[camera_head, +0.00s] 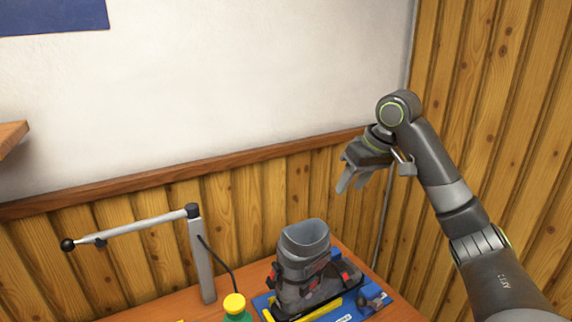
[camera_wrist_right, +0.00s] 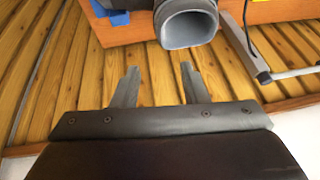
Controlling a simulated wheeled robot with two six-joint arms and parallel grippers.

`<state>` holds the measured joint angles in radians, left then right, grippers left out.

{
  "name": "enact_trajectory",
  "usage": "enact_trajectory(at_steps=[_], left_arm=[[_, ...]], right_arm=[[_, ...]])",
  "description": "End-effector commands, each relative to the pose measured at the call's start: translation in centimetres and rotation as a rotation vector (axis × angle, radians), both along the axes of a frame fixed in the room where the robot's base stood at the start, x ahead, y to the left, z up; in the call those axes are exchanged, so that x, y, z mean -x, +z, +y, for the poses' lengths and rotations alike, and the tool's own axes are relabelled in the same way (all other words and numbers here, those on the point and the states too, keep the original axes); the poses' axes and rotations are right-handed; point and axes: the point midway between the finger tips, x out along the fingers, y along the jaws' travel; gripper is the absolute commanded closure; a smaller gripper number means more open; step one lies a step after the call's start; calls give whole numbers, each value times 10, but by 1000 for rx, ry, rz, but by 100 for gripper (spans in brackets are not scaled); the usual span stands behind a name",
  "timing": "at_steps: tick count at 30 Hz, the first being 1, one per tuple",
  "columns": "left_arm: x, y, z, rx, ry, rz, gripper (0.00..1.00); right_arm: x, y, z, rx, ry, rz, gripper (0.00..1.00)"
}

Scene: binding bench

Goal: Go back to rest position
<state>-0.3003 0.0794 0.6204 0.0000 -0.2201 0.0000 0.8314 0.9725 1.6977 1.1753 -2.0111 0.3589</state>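My right gripper (camera_head: 350,182) is raised in front of the wall, up and to the right of the grey ski boot (camera_head: 303,262). In the right wrist view its two fingers (camera_wrist_right: 157,78) are spread apart with nothing between them. The boot stands upright on a blue mat or base (camera_head: 372,306) on the bench, apart from the gripper. The boot's open top (camera_wrist_right: 188,26) shows at the upper edge of the right wrist view. My left gripper is in neither view.
A grey post with a long arm and black ball end (camera_head: 203,262) stands left of the boot. A green bottle with a yellow cap (camera_head: 235,303) is near the front. The wooden bench (camera_head: 170,308) meets a wood-panelled wall (camera_head: 140,250). A shelf corner (camera_head: 12,136) juts in at left.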

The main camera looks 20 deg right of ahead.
Motion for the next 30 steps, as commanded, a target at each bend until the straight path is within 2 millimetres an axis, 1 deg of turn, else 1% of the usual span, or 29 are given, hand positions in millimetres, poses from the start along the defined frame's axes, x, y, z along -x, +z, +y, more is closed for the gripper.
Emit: enact_trajectory(at_steps=[4,5,7,8,11,12,14,15,17,18,20,21,23,24,26,27,29,30], left_arm=[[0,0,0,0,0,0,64],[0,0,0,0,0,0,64],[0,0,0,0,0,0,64],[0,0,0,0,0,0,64],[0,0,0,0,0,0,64],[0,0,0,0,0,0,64],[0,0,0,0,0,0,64],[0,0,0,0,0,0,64],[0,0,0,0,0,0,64],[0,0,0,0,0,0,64],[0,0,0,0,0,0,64],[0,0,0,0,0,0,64],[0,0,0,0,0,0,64],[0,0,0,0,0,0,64],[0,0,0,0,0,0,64],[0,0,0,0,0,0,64],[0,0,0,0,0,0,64],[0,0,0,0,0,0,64]], right_arm=[[0,-1,0,0,1,1,60],[0,-4,1,2,2,2,60],[0,-18,4,8,7,9,60],[0,-27,6,13,10,13,60],[5,-72,16,35,24,32,60],[9,-93,20,46,31,38,60],[17,-127,29,60,42,46,60],[24,-148,34,70,47,51,60],[36,-178,42,82,55,54,60],[45,-197,47,88,60,57,60],[61,-223,55,97,65,56,60],[72,-240,60,101,65,57,60],[90,-262,68,107,66,56,60],[103,-275,72,111,62,54,60],[124,-293,79,117,57,54,60],[137,-304,83,121,50,52,60],[159,-318,89,128,38,50,60],[174,-325,93,132,28,49,60]])
